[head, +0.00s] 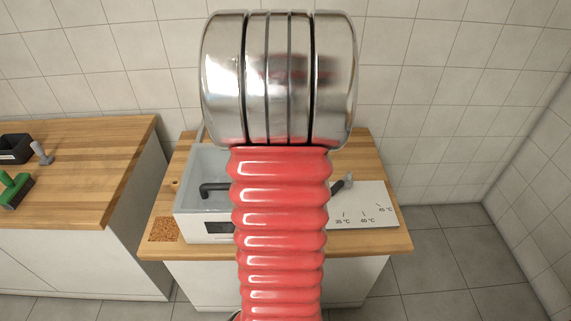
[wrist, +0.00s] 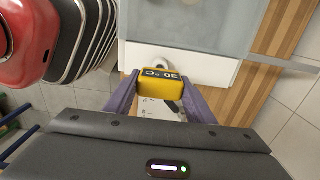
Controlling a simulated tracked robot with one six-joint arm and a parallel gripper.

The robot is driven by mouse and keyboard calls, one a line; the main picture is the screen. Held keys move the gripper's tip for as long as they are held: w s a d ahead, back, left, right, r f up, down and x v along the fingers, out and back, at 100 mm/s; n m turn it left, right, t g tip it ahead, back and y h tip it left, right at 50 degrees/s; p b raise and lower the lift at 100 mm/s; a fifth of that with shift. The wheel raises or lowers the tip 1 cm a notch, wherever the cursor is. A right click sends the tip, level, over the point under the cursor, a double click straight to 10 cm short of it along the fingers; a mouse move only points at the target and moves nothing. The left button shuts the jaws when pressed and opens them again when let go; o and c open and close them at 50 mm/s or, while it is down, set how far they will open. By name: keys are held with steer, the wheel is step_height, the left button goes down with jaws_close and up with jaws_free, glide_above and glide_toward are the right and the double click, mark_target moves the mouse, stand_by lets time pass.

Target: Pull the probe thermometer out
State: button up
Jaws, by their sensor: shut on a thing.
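The probe thermometer (wrist: 160,84) shows in the wrist view as a yellow block with a dark display reading about 30 °C. My gripper (wrist: 160,94) has its two purple fingers on either side of it, shut on it. Its probe stem cannot be made out, so I cannot tell how far it is in or out. The white bath (wrist: 190,66) lies just beyond the thermometer. In the head view the bath (head: 205,228) sits on a wooden counter, and my red arm hides its middle, the thermometer and my gripper.
A white board (head: 375,212) with temperature marks lies right of the bath. A cork pad (head: 165,230) is at the counter's front left. A second wooden counter (head: 85,165) at left holds a green-based tool (head: 15,190) and a black box (head: 14,148). Tiled walls stand behind and right.

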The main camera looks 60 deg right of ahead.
steer(key=shift+r, duration=0.15)
stand_by(0.3)
steer(key=shift+r, duration=5.35)
